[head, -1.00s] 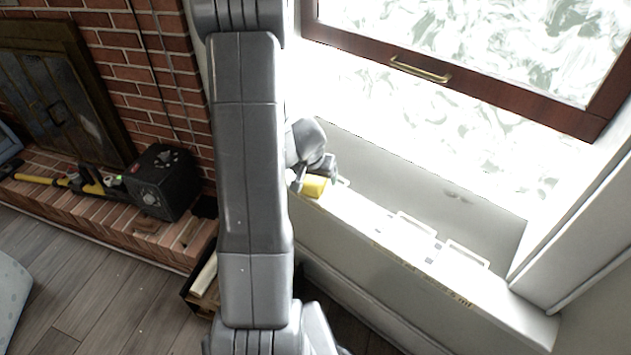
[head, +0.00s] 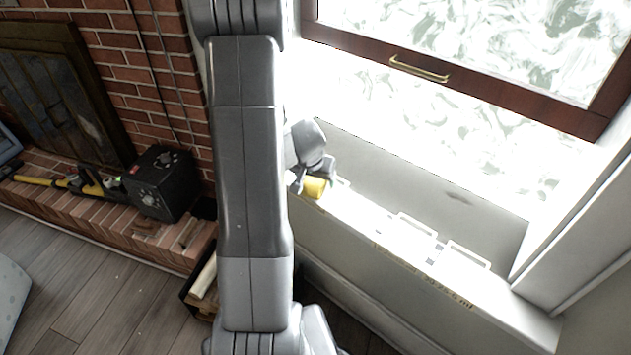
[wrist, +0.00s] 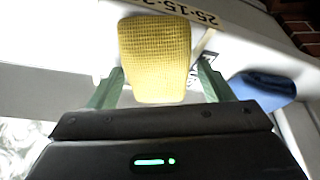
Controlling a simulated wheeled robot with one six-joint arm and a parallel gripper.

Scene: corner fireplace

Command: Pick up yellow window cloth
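The yellow window cloth (wrist: 155,58) has a waffle texture and lies on the white window ledge. It also shows in the head view (head: 314,188), at the left end of the ledge. My gripper (wrist: 160,84) is open, with one green finger on each side of the cloth's near end. A gap shows between the cloth and the right finger; the left finger is close to the cloth. In the head view my gripper (head: 316,176) is right at the cloth and partly covers it. Whether the fingertips touch the ledge cannot be told.
A blue folded item (wrist: 262,90) lies right of my gripper in the wrist view. White frame-like outlines (head: 466,255) mark the ledge (head: 515,310) farther right. The window frame (head: 470,86) with a brass handle (head: 420,69) rises behind. A black box (head: 160,184) stands on the brick hearth.

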